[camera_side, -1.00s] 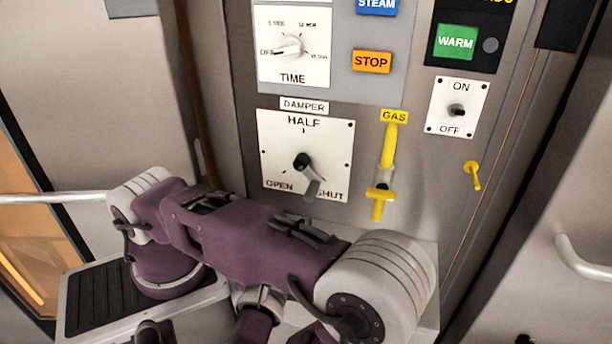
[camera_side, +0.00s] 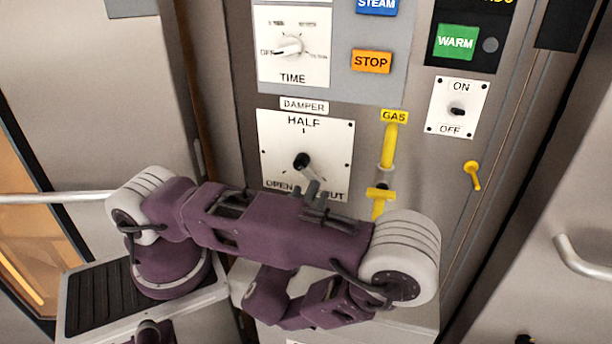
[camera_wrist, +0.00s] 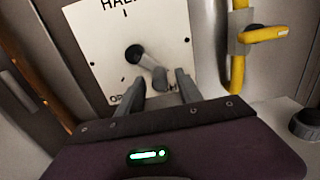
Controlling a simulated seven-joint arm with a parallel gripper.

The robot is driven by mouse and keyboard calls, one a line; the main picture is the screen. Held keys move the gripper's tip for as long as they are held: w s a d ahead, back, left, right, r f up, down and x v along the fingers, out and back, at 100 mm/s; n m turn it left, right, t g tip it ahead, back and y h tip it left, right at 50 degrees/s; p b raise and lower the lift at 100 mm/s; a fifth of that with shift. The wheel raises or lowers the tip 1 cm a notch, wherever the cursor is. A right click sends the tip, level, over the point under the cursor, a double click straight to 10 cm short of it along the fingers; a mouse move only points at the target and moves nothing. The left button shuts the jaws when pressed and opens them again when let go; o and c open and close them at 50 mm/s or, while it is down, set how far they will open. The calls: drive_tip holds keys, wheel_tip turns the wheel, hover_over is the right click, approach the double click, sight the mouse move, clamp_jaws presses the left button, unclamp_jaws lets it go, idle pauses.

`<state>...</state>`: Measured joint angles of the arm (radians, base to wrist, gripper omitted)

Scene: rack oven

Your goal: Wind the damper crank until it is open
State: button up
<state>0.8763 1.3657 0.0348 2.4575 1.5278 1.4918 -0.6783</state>
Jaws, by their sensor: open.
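The damper crank has a black hub (camera_side: 302,161) on a white plate (camera_side: 335,150) marked HALF, OPEN and SHUT. Its grey arm points down and right, towards the SHUT side. In the wrist view the crank handle (camera_wrist: 163,80) lies in front of the plate. My gripper (camera_wrist: 158,78) is open, one finger on each side of the handle end. I cannot tell whether a finger touches it.
A yellow gas lever (camera_side: 380,195) and pipe are just right of the plate, also close by in the wrist view (camera_wrist: 265,34). The TIME dial (camera_side: 289,46) and STOP button (camera_side: 371,61) are above. An ON/OFF switch (camera_side: 457,111) is at the right.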

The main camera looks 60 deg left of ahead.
sight(313, 178)
clamp_jaws()
drive_tip(key=shift+w+d+r, duration=0.2)
drive_tip(key=shift+r, duration=0.25)
drive_tip(key=shift+w+d+r, duration=0.2)
drive_tip(key=shift+r, duration=0.35)
drive_tip(key=shift+w+d+r, duration=0.1)
drive_tip(key=shift+r, duration=0.85)
drive_tip(key=shift+r, duration=1)
drive_tip(key=shift+o, duration=1.3)
unclamp_jaws()
